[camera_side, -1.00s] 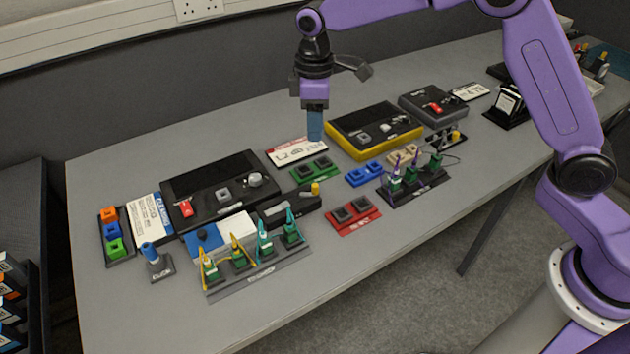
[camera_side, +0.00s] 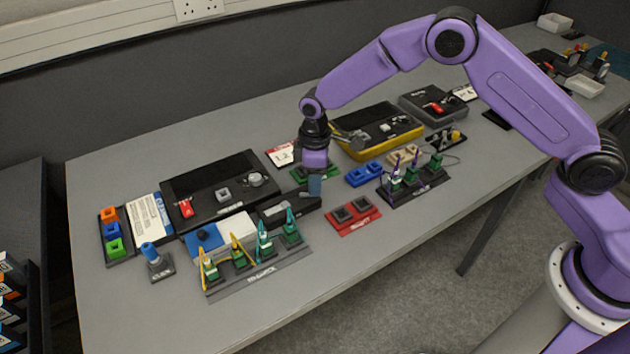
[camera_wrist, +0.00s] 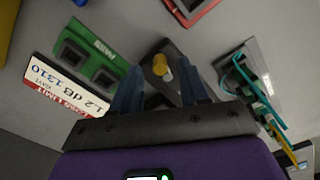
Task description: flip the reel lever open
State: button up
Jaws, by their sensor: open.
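The reel is a black box (camera_side: 284,211) with a grey bar on top, left of centre on the table in the side view. Its lever has a yellow end (camera_wrist: 160,66), seen in the wrist view between my two blue fingers. In the side view my gripper (camera_side: 315,188) is low over the right end of the black box and hides the yellow end. My gripper (camera_wrist: 160,72) is open, with a finger on each side of the yellow end. I cannot tell whether either finger touches it.
A green two-socket block (camera_wrist: 90,62) and a white label card (camera_wrist: 64,86) lie close beside my gripper. A rack with coloured cable clips (camera_side: 262,270) stands in front. A red block (camera_side: 353,214) is to the right. A large black case (camera_side: 205,175) lies behind left.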

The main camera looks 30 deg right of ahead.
jog(key=shift+f, duration=0.7)
grip_shut()
jog(key=shift+s+m, duration=0.1)
jog(key=shift+m, duration=0.2)
jog(key=m, duration=0.3)
jog(key=shift+s+a, duration=0.25)
jog(key=shift+s, duration=0.05)
jog(key=shift+s+a+m, duration=0.15)
jog(key=shift+m, duration=0.6)
jog(key=shift+s+a+m, duration=0.1)
jog(key=shift+m, duration=0.65)
